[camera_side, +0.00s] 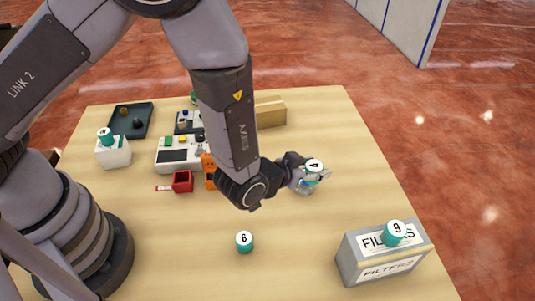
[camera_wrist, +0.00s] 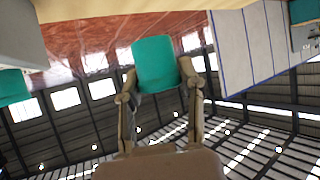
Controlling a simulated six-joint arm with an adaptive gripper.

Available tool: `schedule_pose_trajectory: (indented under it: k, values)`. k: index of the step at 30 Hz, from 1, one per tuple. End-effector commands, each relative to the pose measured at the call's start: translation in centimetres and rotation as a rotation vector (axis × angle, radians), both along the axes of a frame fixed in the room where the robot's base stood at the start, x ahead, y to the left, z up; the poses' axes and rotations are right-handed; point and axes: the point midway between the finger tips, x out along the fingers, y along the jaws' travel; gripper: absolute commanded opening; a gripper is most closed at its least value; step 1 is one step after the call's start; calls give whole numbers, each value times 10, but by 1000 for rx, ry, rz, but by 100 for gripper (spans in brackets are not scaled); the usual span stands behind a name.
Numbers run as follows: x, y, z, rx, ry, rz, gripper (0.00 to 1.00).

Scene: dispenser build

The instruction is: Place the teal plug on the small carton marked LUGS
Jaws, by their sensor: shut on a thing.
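A teal plug with a white top marked 4 (camera_side: 314,164) is between the fingers of my gripper (camera_side: 316,177), held above the right part of the table. In the wrist view the plug (camera_wrist: 155,62) sits between both fingertips (camera_wrist: 158,82). A second teal plug, marked 6 (camera_side: 244,242), stands on the bare table. A third, marked 9 (camera_side: 393,233), stands on the large grey carton marked FILTERS (camera_side: 352,265). Another teal plug (camera_side: 105,136) stands on a small white carton (camera_side: 115,154) at the left, whose marking I cannot read. I cannot make out the word LUGS anywhere.
A dark tray (camera_side: 146,121) with small parts lies at the back left. A white device (camera_side: 172,165), a red open box (camera_side: 182,181) and an orange item (camera_side: 209,172) stand mid-left. A tan block (camera_side: 270,114) is at the back. The front middle is mostly clear.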

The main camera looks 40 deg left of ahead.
Motion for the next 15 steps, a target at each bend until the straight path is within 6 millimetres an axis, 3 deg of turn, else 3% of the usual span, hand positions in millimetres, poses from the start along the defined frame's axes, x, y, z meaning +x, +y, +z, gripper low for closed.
schedule_pose_trajectory:
  k: [5, 10, 15]
  values:
    - [19, 40, 13, -4, 0, 56, 0]
    - [55, 116, 33, -8, 1, 158, 0]
    - [75, 199, 52, -7, 0, 260, 0]
